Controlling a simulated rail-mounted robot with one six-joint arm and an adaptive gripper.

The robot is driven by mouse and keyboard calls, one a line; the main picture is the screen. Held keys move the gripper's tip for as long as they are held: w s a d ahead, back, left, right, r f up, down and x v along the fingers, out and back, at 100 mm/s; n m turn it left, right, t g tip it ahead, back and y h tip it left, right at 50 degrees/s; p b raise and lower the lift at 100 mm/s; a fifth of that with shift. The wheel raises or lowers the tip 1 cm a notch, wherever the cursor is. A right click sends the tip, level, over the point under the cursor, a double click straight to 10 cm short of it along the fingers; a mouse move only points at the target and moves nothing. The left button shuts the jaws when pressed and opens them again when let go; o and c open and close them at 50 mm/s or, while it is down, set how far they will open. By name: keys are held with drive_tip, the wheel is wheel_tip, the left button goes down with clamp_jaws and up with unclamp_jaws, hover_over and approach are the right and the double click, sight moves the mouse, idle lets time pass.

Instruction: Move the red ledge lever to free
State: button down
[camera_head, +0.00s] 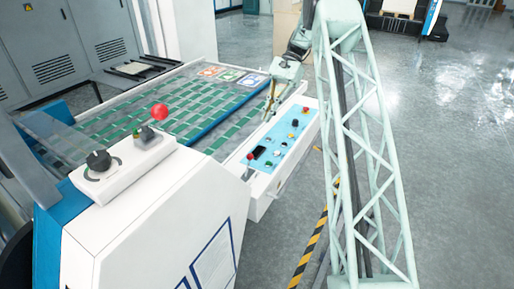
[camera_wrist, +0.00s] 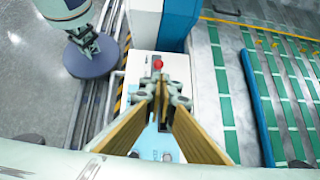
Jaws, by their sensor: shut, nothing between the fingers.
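A small red ball-topped lever (camera_head: 250,156) stands at the near left end of the control ledge (camera_head: 262,183). In the wrist view a red ball (camera_wrist: 158,64) shows just beyond my fingertips, on the white ledge end; it seems to be the same lever. My gripper (camera_head: 270,108) is over the far part of the ledge, apart from the lever. In the wrist view my gripper (camera_wrist: 161,92) is shut and empty, and its fingers hide part of the blue panel. The lever's exact position is too small to read.
Several buttons (camera_head: 293,123) lie along the blue panel. A bed of green sheets (camera_head: 190,110) lies left of the ledge. Open floor (camera_head: 455,150) is at right.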

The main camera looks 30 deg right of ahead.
drive_tip(key=d+f+m+y+p, duration=0.1)
drive_tip(key=d+f, duration=0.3)
drive_tip(key=f, duration=0.1)
drive_tip(key=shift+w+f, duration=0.15)
drive_tip(key=shift+w, duration=0.15)
drive_tip(key=shift+a+f, duration=0.1)
drive_tip(key=shift+a, duration=0.1)
idle(0.3)
approach(248, 165)
drive_tip(key=d+f, duration=0.1)
drive_tip(key=w+d+f, duration=0.1)
drive_tip(key=shift+w+d+f+b, duration=0.2)
drive_tip(key=shift+f+b, duration=0.1)
drive_tip(key=shift+b, duration=0.1)
drive_tip(key=shift+s+a+r, duration=0.1)
drive_tip(key=shift+s+a, duration=0.15)
drive_tip(key=shift+a, duration=0.35)
drive_tip(key=shift+s+a+r, duration=0.1)
drive_tip(key=shift+s+a, duration=0.15)
drive_tip(key=shift+a, duration=0.35)
drive_tip(key=shift+s+a, duration=0.25)
drive_tip(key=shift+a, duration=0.35)
drive_tip(key=shift+s+r, duration=0.1)
drive_tip(key=shift+r, duration=0.05)
